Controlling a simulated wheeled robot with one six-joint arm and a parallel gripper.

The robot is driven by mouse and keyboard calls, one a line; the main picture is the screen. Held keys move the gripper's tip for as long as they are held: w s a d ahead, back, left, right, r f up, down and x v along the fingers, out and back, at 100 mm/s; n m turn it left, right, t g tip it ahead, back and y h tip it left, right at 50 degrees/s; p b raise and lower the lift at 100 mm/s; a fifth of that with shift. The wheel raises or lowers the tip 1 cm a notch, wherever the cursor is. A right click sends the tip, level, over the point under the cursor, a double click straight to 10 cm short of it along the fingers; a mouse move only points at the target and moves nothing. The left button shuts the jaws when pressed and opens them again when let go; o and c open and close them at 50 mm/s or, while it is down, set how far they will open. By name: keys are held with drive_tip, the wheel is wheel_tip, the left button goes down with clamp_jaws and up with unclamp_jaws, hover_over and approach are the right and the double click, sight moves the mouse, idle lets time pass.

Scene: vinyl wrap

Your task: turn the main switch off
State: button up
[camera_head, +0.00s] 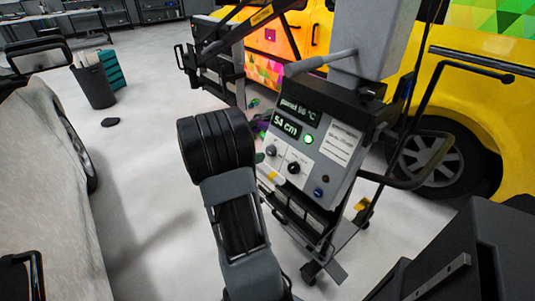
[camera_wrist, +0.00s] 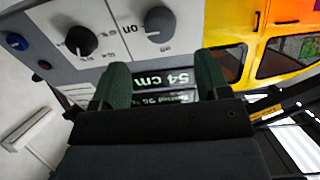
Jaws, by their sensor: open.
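The grey control panel of a wheeled machine (camera_head: 318,140) has a grey round knob (camera_head: 271,150) at its left, which also shows in the wrist view (camera_wrist: 159,24) beside an "ON" label. A black pointer knob (camera_head: 293,168) sits beside it, and also shows in the wrist view (camera_wrist: 77,40). I cannot read which knob is marked as the main switch. The green light (camera_head: 308,139) is lit and the display (camera_head: 286,124) reads 54 cm. My gripper (camera_wrist: 163,82) is open and empty, its green fingers apart in front of the display. In the head view my arm hides most of the fingers.
A yellow van (camera_head: 480,120) is behind, and a covered car (camera_head: 45,190) is at left. The floor (camera_head: 150,190) between is mostly clear.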

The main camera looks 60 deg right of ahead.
sight(269, 150)
drive_tip(key=b+x, duration=0.1)
drive_tip(key=x, duration=0.6)
drive_tip(key=shift+d, duration=0.15)
drive_tip(key=c, duration=0.9)
